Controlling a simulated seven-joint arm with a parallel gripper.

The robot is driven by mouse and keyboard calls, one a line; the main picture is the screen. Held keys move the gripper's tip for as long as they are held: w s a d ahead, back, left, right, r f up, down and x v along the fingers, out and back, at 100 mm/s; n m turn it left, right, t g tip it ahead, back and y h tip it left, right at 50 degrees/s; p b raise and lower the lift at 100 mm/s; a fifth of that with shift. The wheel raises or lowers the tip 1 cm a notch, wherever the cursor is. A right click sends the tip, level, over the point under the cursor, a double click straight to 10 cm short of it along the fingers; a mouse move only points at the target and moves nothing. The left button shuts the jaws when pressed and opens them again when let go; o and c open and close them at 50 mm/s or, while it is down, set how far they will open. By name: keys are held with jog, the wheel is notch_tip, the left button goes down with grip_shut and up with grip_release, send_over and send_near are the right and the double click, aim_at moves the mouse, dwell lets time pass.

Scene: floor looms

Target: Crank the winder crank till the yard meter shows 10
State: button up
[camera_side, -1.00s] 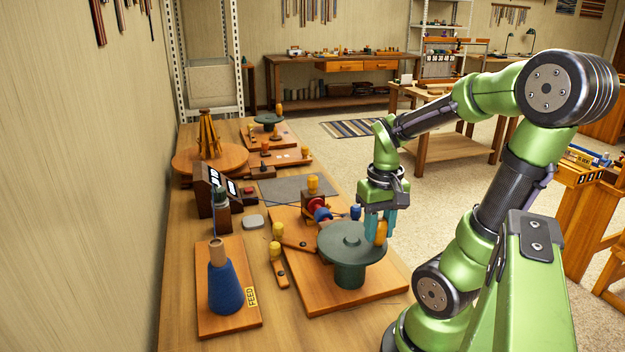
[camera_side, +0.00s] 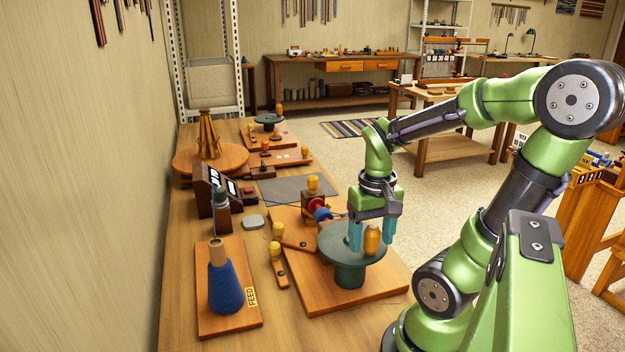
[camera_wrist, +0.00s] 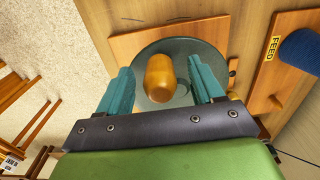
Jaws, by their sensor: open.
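The winder crank is a dark green disc (camera_side: 338,244) on a wooden board, with an upright orange-yellow knob (camera_side: 372,239) near its right edge. My gripper (camera_side: 372,238) is over the disc, pointing down, its teal fingers apart on either side of the knob. In the wrist view the knob (camera_wrist: 159,78) stands between the two open fingers (camera_wrist: 160,88), with a gap on each side. The yard meter seems to be the dark wooden box with white displays (camera_side: 214,180); its reading is too small to tell.
A blue yarn cone (camera_side: 224,285) stands on the FEED board at the front left. Yellow-knobbed levers (camera_side: 278,259) lie beside the crank. A wooden swift (camera_side: 208,138) is at the back of the bench. The wall is close on the left.

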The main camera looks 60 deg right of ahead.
jog(key=shift+r, duration=3.45)
